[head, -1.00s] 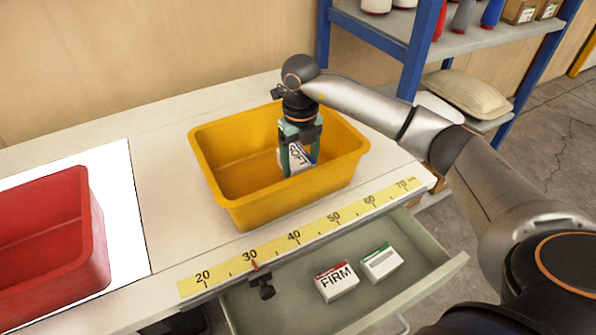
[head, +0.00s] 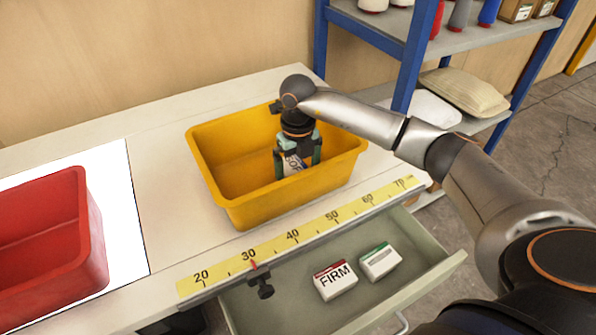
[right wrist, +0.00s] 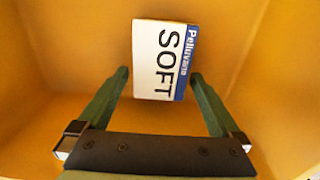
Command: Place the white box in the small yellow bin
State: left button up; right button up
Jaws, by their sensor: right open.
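The white box marked SOFT (head: 291,165), with a blue band, is inside the yellow bin (head: 228,199) on the table. In the right wrist view the box (right wrist: 158,60) lies between and beyond the fingertips, label facing the camera. My right gripper (head: 297,160) reaches down into the bin over the box. In the right wrist view its green fingers (right wrist: 160,78) are spread, with gaps on both sides of the box. Part of the box is hidden by the gripper in the head view. My left gripper is not in view.
A red bin (head: 50,245) stands on a white area at the left. An open drawer (head: 400,310) below the table holds a FIRM box (head: 335,281) and a green-banded box (head: 380,262). A yellow ruler strip (head: 315,229) runs along the table edge. A shelf (head: 470,45) stands behind.

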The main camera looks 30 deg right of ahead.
notch_tip(320, 180, up, 12)
jog(key=shift+r, duration=0.15)
dwell(0.4)
dwell(0.5)
